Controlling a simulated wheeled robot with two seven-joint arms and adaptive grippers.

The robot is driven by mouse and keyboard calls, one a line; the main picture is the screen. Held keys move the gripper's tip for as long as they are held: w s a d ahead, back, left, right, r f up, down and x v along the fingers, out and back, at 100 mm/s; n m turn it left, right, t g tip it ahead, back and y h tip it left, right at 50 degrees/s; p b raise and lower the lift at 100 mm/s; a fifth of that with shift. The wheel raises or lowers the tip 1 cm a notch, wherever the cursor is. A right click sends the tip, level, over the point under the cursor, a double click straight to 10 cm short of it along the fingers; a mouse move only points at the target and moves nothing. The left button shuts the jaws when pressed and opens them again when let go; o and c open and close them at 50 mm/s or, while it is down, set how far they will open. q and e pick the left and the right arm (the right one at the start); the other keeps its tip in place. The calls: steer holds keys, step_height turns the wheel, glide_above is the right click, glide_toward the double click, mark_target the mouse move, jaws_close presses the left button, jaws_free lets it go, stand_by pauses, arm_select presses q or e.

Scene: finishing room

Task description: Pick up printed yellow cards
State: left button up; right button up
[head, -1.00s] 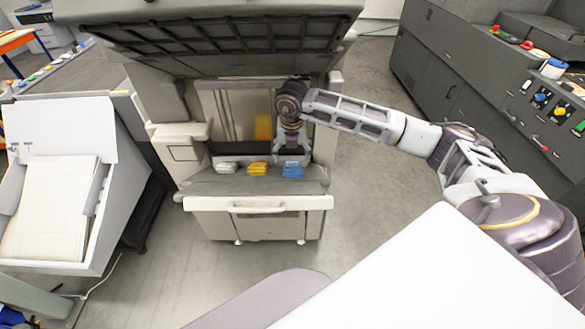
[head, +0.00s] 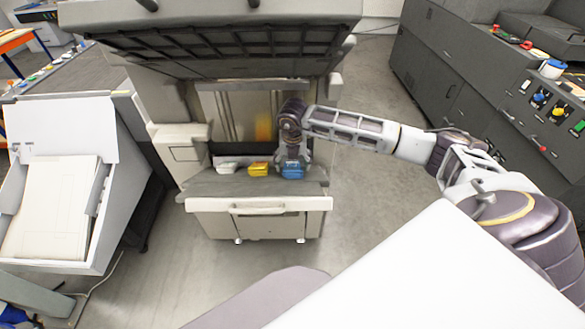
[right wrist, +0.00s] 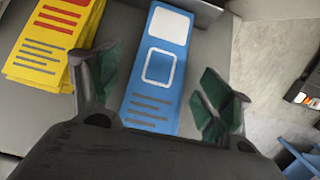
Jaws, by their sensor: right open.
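The printed yellow cards (head: 258,169) lie in a stack on the machine's ledge, left of the blue cards (head: 292,173). In the right wrist view the yellow cards (right wrist: 45,45) are at the upper left, with red blocks and grey lines, slightly fanned. My right gripper (head: 292,160) is open above the blue cards. In the right wrist view its two dark green-padded fingers (right wrist: 160,85) stand apart on either side of the blue card (right wrist: 162,68), with nothing gripped. The yellow cards are outside the left finger. My left gripper is not in view.
White cards (head: 228,165) lie left of the yellow ones on the same ledge (head: 205,187). The machine's raised hood (head: 220,55) overhangs it. A paper bin (head: 50,200) stands at left, dark control cabinets (head: 470,90) at right. The floor between is clear.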

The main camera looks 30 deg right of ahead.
mark_target(295, 165)
stand_by(0.4)
steer(key=c, duration=1.2)
steer(key=shift+c, duration=0.2)
steer(key=shift+r, duration=0.1)
